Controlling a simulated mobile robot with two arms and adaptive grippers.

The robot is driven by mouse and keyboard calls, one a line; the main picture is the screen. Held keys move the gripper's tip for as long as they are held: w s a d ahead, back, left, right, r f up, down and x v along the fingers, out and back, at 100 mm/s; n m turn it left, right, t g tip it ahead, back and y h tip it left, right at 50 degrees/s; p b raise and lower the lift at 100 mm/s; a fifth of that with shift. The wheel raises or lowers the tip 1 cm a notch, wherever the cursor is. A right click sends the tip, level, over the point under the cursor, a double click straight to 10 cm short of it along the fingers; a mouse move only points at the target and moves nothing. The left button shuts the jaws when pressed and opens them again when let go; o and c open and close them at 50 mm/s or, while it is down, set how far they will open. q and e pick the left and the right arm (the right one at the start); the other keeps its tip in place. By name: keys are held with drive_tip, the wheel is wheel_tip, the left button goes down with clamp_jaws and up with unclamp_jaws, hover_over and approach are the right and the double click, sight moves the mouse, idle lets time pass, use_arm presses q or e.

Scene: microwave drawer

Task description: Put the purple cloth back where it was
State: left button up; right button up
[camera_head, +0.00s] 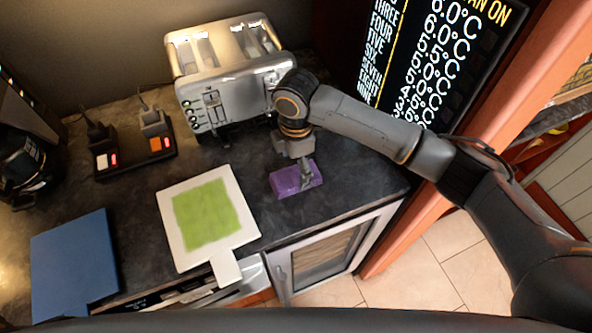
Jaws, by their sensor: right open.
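The purple cloth (285,182) is a small folded block lying on the dark countertop, in front of the toaster. My right gripper (306,180) points down at the cloth's right part. Its fingers are open and overlap the cloth in the picture; whether they touch it I cannot tell. The fingers hide part of the cloth. My left gripper is out of view.
A silver toaster (228,75) stands behind the cloth. A white board with a green patch (170,215) and a blue board (75,262) lie to the left. A socket strip (132,162) is at back left. The counter's front edge (345,214) is close to the cloth.

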sight(296, 176)
wheel_tip(296, 176, up, 10)
drive_tip(key=b, duration=0.2)
drive_tip(key=shift+f, duration=0.15)
drive_tip(key=shift+s+f, duration=0.1)
idle(0.3)
